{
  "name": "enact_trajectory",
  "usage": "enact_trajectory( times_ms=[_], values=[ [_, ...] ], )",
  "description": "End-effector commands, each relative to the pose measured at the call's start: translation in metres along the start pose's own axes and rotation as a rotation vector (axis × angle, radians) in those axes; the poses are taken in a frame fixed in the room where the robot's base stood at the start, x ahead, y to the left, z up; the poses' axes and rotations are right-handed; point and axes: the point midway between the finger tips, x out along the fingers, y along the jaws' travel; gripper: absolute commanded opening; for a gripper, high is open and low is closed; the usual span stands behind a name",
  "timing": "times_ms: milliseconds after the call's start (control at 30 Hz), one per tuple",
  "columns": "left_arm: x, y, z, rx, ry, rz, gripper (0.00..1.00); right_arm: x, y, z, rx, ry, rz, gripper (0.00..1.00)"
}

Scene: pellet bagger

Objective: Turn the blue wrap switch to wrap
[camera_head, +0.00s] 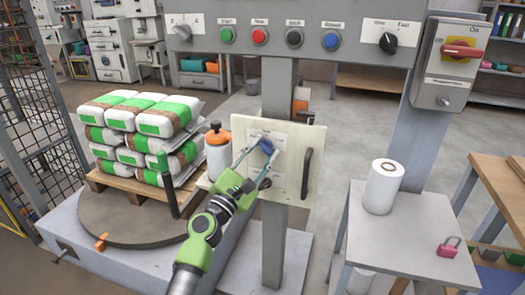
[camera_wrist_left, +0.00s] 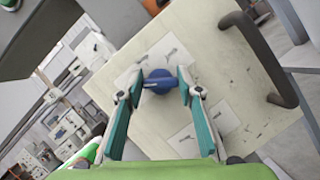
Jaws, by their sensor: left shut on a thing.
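The blue wrap switch (camera_head: 266,145) is a round knob with a raised bar on a pale upright panel (camera_head: 293,141), fixed to a grey post. In the left wrist view the blue knob (camera_wrist_left: 158,76) sits between the two teal finger pads. My green left gripper (camera_head: 263,153) is shut on the knob, with one finger on each side of it. White labels with small marks lie around and below the knob, and their print is too small to read. My right gripper is in neither view.
A black handle (camera_head: 307,172) stands on the panel right of the knob. A control box (camera_head: 300,62) with push buttons hangs above. Stacked white-green bags (camera_head: 128,115) and an orange-capped bottle (camera_head: 217,151) are at left. A grey table (camera_head: 412,225) holds a white roll and a pink padlock.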

Motion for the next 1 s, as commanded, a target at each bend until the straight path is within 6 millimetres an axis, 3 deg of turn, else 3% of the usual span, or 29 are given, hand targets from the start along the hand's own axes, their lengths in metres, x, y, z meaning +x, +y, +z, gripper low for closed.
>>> enact_trajectory(
  times_ms=[167,533,800,1000],
  values=[
    [0.001,0.002,0.001,0.129,0.000,-0.054,0.12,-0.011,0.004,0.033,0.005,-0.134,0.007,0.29],
    [0.001,0.003,0.002,0.453,0.001,-0.189,0.12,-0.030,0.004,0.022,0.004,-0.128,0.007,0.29],
    [0.001,0.003,0.002,0.656,0.000,-0.273,0.12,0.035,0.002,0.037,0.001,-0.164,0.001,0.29],
    [0.001,0.003,0.002,0.763,0.000,-0.316,0.12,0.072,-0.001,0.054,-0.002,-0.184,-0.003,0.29]
  ],
)
